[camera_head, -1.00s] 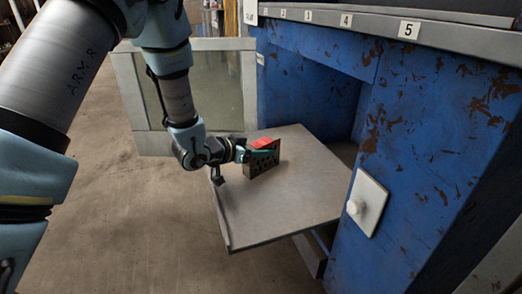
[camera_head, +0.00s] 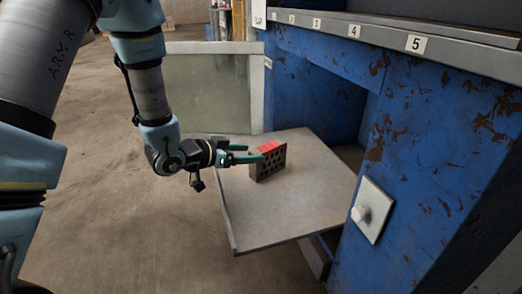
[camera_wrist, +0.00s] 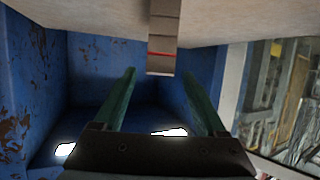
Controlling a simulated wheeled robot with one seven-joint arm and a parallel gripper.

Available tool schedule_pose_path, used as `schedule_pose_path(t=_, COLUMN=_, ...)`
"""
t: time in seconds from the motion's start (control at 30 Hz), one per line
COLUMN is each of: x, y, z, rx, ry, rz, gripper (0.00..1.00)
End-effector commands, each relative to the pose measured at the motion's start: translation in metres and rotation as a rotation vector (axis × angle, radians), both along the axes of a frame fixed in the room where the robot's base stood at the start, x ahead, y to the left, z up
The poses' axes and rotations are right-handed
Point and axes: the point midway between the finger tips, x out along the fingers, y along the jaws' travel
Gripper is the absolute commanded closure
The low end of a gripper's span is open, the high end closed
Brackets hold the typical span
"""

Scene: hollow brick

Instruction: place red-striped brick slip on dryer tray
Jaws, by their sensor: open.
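The red-striped brick slip (camera_head: 272,165) is a dark, holed block with red on its top. It stands on edge on the grey dryer tray (camera_head: 285,215), toward the tray's back left. My gripper (camera_head: 256,153) is open, with its green fingers pointing at the brick from the left. The near finger overlaps the brick in the head view, so contact there is unclear. In the wrist view the brick (camera_wrist: 164,35) shows as a narrow grey strip with a red line, between and beyond the fingertips (camera_wrist: 160,72), with gaps on both sides.
The blue, rust-marked dryer body (camera_head: 420,150) rises right of the tray, with an opening behind it. A white plate with a knob (camera_head: 371,209) is on its front. A glazed door (camera_head: 212,90) stands open at the back left. The tray's front is clear.

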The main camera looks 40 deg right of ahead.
Motion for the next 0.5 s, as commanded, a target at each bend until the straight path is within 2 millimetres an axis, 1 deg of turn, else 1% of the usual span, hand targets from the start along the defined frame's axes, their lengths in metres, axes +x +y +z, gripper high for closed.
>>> schedule_pose_path(t=0.03, x=0.000, y=0.009, z=0.006, rx=0.001, ry=0.001, rz=0.004, gripper=0.26)
schedule_pose_path(t=0.2, x=0.000, y=0.030, z=0.013, rx=0.000, ry=0.001, rz=0.001, gripper=0.26)
schedule_pose_path(t=0.3, x=-0.001, y=0.036, z=0.015, rx=0.000, ry=0.001, rz=0.000, gripper=0.26)
schedule_pose_path(t=0.5, x=-0.001, y=0.038, z=0.015, rx=0.000, ry=0.000, rz=0.000, gripper=0.26)
